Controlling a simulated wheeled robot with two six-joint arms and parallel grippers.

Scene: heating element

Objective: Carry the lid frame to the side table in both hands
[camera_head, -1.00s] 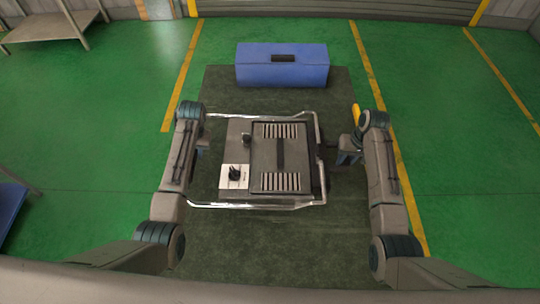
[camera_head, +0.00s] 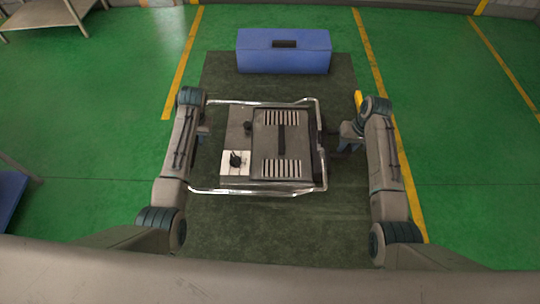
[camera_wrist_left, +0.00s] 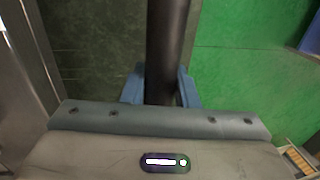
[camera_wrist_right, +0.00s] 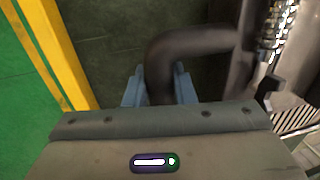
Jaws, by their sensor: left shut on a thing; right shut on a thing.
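The lid frame (camera_head: 308,104) is a shiny metal tube frame around a grey slotted unit (camera_head: 282,145) with a black handle bar and a white knob panel. It is level in the head view, between my arms. My left gripper (camera_head: 203,134) is at its left side, shut on a dark straight bar (camera_wrist_left: 166,45) that shows between the blue fingers in the left wrist view. My right gripper (camera_head: 345,141) is at its right side, shut on a dark curved bar (camera_wrist_right: 185,45) in the right wrist view. The frame's underside is hidden.
A blue box (camera_head: 283,62) stands on the dark floor mat (camera_head: 270,230) beyond the frame. A light table (camera_head: 40,14) stands at the far left. A blue-topped piece (camera_head: 10,198) is cut off at the left edge.

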